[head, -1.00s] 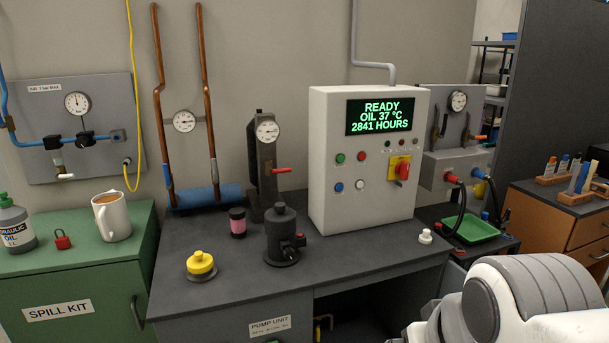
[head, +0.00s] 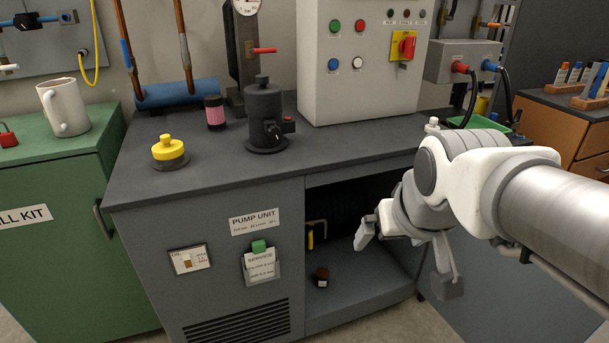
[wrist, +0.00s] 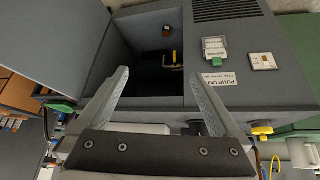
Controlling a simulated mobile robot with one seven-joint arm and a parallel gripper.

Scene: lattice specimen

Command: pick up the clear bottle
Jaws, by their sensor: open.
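No bottle in view is plainly clear and empty. A small bottle with a black cap and pink body (head: 215,112) stands on the dark bench top; I cannot tell whether it is clear with pink contents. A small dark brown bottle (head: 321,277) with a pale label sits on the floor of the open bay under the bench, and it shows in the wrist view (wrist: 167,30) near the top. My gripper (head: 405,258) is open and empty in front of this bay. In the wrist view its fingers (wrist: 160,78) are wide apart, short of the brown bottle.
The bay's frame and the bench top (head: 200,195) bound the opening. A yellow-handled item (head: 311,238) hangs at its left. On the bench stand a yellow-topped part (head: 169,150), a black cylinder (head: 265,115) and the control box (head: 365,60).

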